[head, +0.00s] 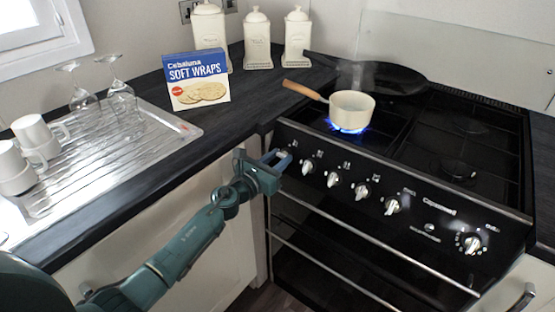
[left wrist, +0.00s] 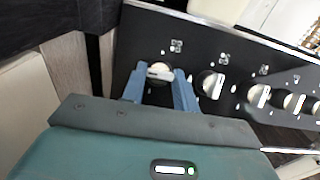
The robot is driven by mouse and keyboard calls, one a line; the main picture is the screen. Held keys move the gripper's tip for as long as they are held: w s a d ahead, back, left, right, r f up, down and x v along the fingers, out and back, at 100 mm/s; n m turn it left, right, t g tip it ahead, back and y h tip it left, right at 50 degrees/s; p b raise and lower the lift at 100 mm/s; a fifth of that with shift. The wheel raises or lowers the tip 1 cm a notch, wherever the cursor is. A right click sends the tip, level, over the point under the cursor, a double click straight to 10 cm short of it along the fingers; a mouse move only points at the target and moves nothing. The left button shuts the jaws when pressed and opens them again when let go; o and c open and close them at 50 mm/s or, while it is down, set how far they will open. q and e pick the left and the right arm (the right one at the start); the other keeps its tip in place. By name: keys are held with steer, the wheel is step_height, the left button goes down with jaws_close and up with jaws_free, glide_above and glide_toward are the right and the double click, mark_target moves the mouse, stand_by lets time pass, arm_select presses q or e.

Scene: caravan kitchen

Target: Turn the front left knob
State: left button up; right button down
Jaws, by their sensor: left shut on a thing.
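The front left knob (left wrist: 160,71) is the leftmost on the black stove panel, a round knob with a pale grip bar lying nearly level in the left wrist view. My left gripper (left wrist: 160,85) has its two blue fingers on either side of this knob, closed on it. In the head view my left gripper (head: 283,158) is at the left end of the stove's front panel and hides this knob. The other knobs (head: 333,179) run in a row to the right. My right gripper is not in view.
A cream saucepan (head: 352,106) with a wooden handle sits over a lit blue flame. A dark frying pan (head: 385,78) is behind it. The oven rail (head: 360,252) runs below the panel. The counter left holds a soft wraps box (head: 197,80) and a metal drainer (head: 110,150).

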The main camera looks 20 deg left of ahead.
arm_select(q)
steer(key=c, duration=0.4)
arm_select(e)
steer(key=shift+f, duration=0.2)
